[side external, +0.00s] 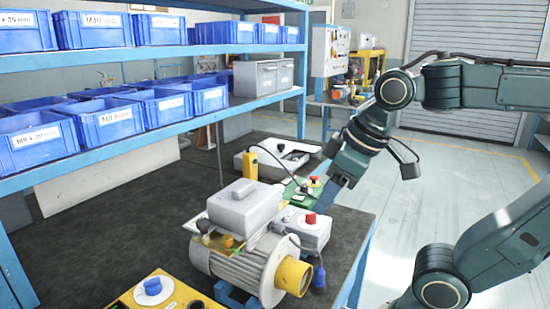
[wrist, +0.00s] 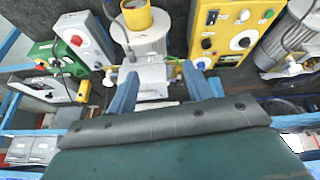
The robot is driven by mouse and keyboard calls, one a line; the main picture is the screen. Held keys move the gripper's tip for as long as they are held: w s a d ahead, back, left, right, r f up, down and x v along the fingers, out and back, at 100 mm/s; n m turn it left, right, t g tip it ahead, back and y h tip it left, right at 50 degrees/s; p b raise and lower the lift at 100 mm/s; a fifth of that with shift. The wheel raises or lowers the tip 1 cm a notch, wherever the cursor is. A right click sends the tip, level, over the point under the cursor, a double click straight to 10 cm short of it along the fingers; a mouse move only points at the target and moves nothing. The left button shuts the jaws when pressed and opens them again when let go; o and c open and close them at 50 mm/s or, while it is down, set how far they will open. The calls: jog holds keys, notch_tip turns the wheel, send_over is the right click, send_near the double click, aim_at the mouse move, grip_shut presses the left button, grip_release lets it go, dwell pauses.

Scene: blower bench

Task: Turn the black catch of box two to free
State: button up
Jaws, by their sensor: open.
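No label reading box two is legible, and I cannot pick out its black catch for certain. A yellow control box (wrist: 232,28) with black and white knobs is at the upper right in the wrist view; part of it (side external: 168,292) shows at the bottom of the side view. A grey box (side external: 303,230) with a red knob stands beside the motor, and a green box (side external: 297,194) with a red button is behind it. My gripper (wrist: 158,72) is open, its two blue fingers apart with nothing held. In the side view my gripper (side external: 335,188) is above the bench's right edge, near the green box.
A grey motor (side external: 240,265) with a yellow end stands at the bench front. A white tray-like case (side external: 300,150) lies behind the green box. Shelves of blue bins (side external: 108,118) line the left. Dark bench top (side external: 100,235) is clear left of the motor.

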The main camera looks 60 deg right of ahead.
jog(key=w+r+n+g, duration=0.1)
jog(key=w+r+n, duration=0.25)
jog(key=w, duration=0.35)
jog(key=n+g, duration=0.4)
jog(key=n, duration=0.6)
send_over(203, 221)
jog(key=f, duration=0.1)
jog(key=shift+f, duration=0.1)
notch_tip(203, 221, down, 14)
jog(key=shift+r, duration=0.2)
jog(key=c, duration=1)
